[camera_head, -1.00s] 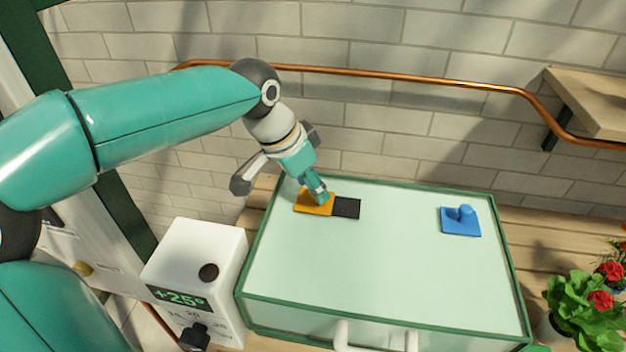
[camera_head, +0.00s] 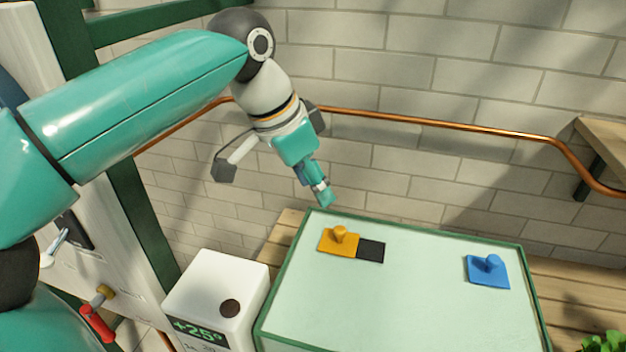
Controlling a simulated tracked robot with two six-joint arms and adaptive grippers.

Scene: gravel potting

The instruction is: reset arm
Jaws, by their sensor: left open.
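My left arm comes in from the left, and its teal left gripper (camera_head: 322,197) hangs in the air above the far left corner of the glass-topped case (camera_head: 400,300). The gripper is open and holds nothing. Below it, apart from it, an orange plate with a knob (camera_head: 338,241) lies on the case top, beside a dark square (camera_head: 370,251) that adjoins its right edge. A blue plate with a knob (camera_head: 487,269) lies farther right on the same top. My right gripper is not in view.
A white box with a +25° display (camera_head: 216,301) stands left of the case. A copper pipe (camera_head: 450,126) runs along the tiled wall behind. A wooden shelf (camera_head: 605,140) juts out at the right, and a green plant (camera_head: 604,342) shows at the lower right corner.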

